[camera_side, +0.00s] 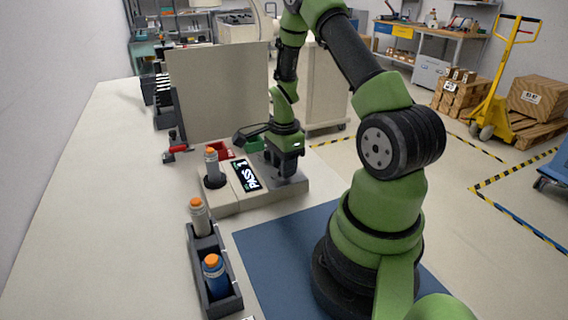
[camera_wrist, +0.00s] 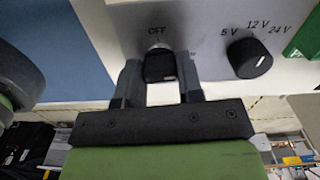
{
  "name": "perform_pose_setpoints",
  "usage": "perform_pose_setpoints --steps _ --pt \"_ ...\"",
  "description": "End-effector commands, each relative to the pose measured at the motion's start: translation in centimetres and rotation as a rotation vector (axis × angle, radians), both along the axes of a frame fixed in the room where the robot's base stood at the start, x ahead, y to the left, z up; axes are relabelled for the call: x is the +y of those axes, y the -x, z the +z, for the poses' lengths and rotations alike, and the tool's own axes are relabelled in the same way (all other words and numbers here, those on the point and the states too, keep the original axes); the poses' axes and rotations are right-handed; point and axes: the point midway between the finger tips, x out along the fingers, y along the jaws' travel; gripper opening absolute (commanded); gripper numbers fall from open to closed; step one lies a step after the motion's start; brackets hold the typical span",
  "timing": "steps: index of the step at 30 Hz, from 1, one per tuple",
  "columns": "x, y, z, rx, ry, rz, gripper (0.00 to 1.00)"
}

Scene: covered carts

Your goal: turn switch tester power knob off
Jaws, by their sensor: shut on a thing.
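The switch tester (camera_side: 225,197) is a light grey box in the side view, with a lit display (camera_side: 246,175) that reads PASS and a figure. A grey cylinder with an orange top (camera_side: 211,163) stands upright in its round socket. My gripper (camera_side: 285,168) points down over the tester's right end and hides the knobs there. In the wrist view, my gripper (camera_wrist: 160,78) is shut on the black power knob (camera_wrist: 160,66), one finger on each side. The printed word OFF shows just beyond the knob. Where the knob points is unclear.
A second black knob (camera_wrist: 249,58), marked 5 V, 12 V and 24 V, sits to the right. A dark rack (camera_side: 222,300) holds a grey and a blue orange-topped cylinder. Red (camera_side: 222,153) and green (camera_side: 254,146) bins stand behind the tester. A blue mat (camera_side: 275,250) lies in front.

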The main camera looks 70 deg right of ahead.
Motion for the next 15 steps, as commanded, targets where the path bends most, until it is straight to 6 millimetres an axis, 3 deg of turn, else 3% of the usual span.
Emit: perform_pose_setpoints --steps 15 --pt "0.0 0.0 0.06 0.0 0.0 0.445 0.1"
